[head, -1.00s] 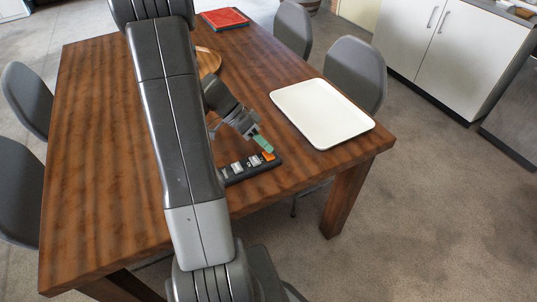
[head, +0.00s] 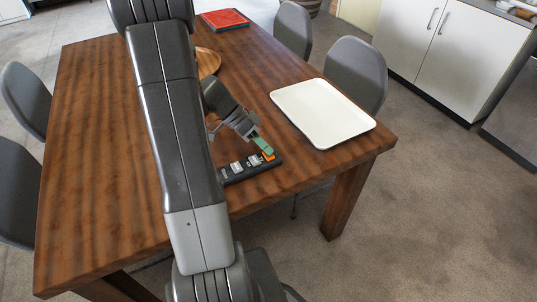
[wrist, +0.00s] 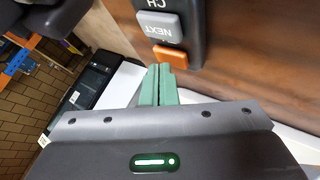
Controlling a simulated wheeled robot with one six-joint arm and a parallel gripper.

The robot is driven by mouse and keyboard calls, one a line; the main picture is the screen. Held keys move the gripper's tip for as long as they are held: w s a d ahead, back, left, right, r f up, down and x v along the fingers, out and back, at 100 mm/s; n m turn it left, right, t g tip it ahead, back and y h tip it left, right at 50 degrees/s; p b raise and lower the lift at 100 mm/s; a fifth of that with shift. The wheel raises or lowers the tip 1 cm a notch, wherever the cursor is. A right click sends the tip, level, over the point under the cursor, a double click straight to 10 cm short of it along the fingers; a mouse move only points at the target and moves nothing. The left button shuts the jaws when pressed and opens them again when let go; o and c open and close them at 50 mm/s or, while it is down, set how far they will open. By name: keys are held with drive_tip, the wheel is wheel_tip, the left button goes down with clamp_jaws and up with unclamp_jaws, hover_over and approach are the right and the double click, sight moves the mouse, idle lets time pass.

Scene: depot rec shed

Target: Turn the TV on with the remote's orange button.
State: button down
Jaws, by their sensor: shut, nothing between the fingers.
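The remote (head: 234,175) is a long dark bar lying on the wooden table near its front edge, with grey buttons and an orange button (head: 268,157) at its right end. In the wrist view the orange button (wrist: 171,56) sits beside a grey button marked NEXT. My gripper (head: 268,152) is shut and empty, its green fingertips at the orange button. In the wrist view the fingertips (wrist: 158,68) overlap the button's near edge; I cannot tell whether they touch it. No TV screen can be made out clearly.
A white tray (head: 297,91) lies on the table (head: 100,140) right of the remote. A red item (head: 225,18) and a round wooden piece (head: 208,58) are farther back, the latter partly behind my arm. Grey chairs flank the table. White cabinets (head: 433,45) stand at the right.

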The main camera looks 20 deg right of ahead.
sight(264, 153)
drive_tip(key=shift+f+b, duration=0.3)
drive_tip(key=shift+r, duration=0.2)
idle(0.4)
drive_tip(key=shift+r+p, duration=0.3)
drive_tip(key=shift+r, duration=0.35)
drive_tip(key=shift+r, duration=0.15)
drive_tip(key=shift+r+p, duration=1.3)
drive_tip(key=shift+r, duration=1.1)
